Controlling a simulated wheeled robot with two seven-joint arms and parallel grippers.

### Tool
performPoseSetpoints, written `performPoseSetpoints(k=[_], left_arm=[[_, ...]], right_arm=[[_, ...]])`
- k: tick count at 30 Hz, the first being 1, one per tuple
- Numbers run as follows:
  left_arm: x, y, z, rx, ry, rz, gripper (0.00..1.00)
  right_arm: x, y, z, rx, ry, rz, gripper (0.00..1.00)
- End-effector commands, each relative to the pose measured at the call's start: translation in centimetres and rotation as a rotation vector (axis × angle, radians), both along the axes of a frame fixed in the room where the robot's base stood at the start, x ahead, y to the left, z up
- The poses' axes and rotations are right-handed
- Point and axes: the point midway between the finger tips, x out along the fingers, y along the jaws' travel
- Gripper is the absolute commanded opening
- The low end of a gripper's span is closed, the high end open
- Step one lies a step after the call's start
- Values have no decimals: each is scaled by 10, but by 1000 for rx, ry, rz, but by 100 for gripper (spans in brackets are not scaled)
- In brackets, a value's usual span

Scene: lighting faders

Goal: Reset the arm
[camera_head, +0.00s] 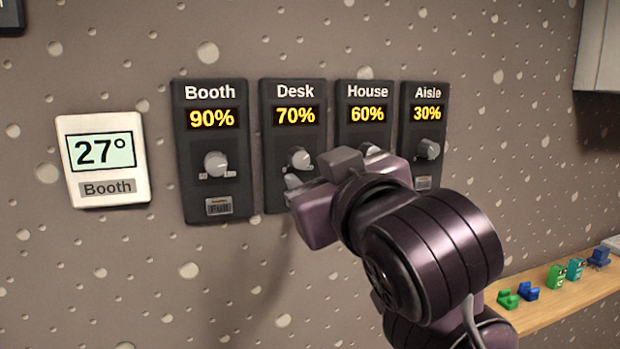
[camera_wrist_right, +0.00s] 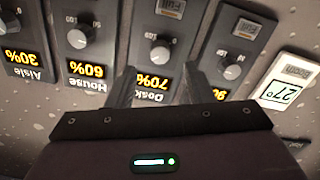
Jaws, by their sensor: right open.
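My right gripper (camera_head: 325,172) is open in front of the Desk and House dimmer panels, its body covering their lower parts in the head view. In the right wrist view, its two fingers (camera_wrist_right: 157,84) are spread on either side of the Desk panel, with nothing held. The Desk knob (camera_head: 300,158) shows just above one finger; it also shows between the fingers in the wrist view (camera_wrist_right: 160,56). I cannot tell whether the fingers touch anything. The Desk panel (camera_head: 271,165) reads 70%. My left gripper is not in view.
The Booth panel (camera_head: 185,130) reads 90%, House (camera_head: 349,93) 60%, Aisle (camera_head: 407,95) 30%. A white thermostat (camera_head: 104,203) reads 27°. A wooden shelf (camera_head: 540,306) with several small green and blue pieces is at lower right. The wall at lower left is clear.

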Motion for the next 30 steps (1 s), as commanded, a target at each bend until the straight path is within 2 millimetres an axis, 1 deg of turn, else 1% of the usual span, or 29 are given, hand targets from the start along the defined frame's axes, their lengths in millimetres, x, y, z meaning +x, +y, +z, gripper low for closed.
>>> performPoseSetpoints(k=[1,3,6,14,17,20,23,24,26,27,29,30], left_arm=[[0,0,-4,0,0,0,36],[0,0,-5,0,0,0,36],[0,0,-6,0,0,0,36],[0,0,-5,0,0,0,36],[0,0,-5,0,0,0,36],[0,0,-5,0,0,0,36],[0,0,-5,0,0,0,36],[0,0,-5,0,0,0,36],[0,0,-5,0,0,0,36],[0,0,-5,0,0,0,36],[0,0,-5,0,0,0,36],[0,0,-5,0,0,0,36]], right_arm=[[-6,-2,-1,2,-1,1,47],[-12,-4,-1,1,-1,0,47],[-16,-6,0,0,0,0,47],[-17,-6,0,0,1,0,47],[-13,-8,-8,2,21,-4,47],[-2,-17,-37,11,91,-17,47],[13,-32,-89,25,210,-43,47],[18,-40,-114,31,267,-56,47],[22,-51,-153,39,352,-78,47],[22,-59,-178,43,408,-92,47],[20,-70,-217,46,493,-115,47],[16,-78,-242,46,549,-130,47]])
